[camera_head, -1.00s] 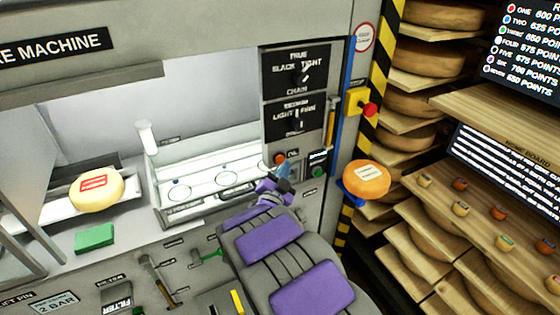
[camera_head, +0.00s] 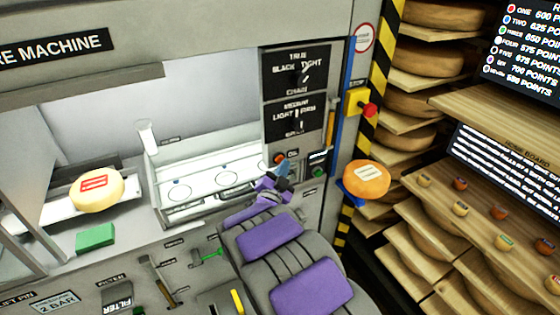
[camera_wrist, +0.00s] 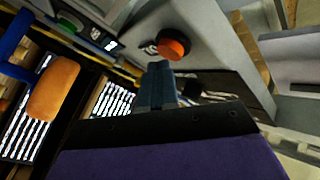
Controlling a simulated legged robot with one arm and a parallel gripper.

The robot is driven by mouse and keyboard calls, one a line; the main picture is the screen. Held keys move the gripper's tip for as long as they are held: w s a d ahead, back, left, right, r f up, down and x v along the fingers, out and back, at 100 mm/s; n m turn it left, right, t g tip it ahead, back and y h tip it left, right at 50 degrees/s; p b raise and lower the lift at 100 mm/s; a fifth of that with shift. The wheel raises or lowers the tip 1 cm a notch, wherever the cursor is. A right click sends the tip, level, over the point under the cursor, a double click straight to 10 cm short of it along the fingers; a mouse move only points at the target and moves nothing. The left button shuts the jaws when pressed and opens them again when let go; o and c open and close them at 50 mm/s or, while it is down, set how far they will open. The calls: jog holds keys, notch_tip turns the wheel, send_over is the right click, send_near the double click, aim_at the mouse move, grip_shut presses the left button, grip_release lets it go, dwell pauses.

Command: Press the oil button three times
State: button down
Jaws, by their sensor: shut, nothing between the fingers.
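The oil button (camera_head: 279,158) is a round red-orange button on the machine's grey panel, below the two black dial plates, with an "OIL" label beside it. In the wrist view the red button (camera_wrist: 173,44) stands out from a grey face just beyond my fingertips. My gripper (camera_head: 284,168) is shut and empty, its blue-grey fingers pointing up close below the button. In the wrist view the shut fingers (camera_wrist: 160,72) end just short of the button, with a small gap showing. I cannot tell from the head view whether they touch.
A green button (camera_head: 317,171) sits right of the oil button. An orange cheese (camera_head: 366,179) rests on a blue holder at the right. A pale cheese wheel (camera_head: 96,189) lies on a tray at the left. A red knob on a yellow box (camera_head: 369,110) is above.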

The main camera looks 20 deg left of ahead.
jog(key=shift+w+a, duration=0.25)
jog(key=shift+a, duration=0.05)
dwell(0.5)
dwell(0.4)
jog(key=shift+s+d, duration=0.55)
jog(key=shift+d, duration=0.1)
jog(key=shift+b, duration=0.3)
jog(key=s+d+b, duration=0.2)
jog(key=s+d, duration=0.1)
jog(key=shift+s+d, duration=0.1)
jog(key=shift+d, duration=0.3)
dwell(2.2)
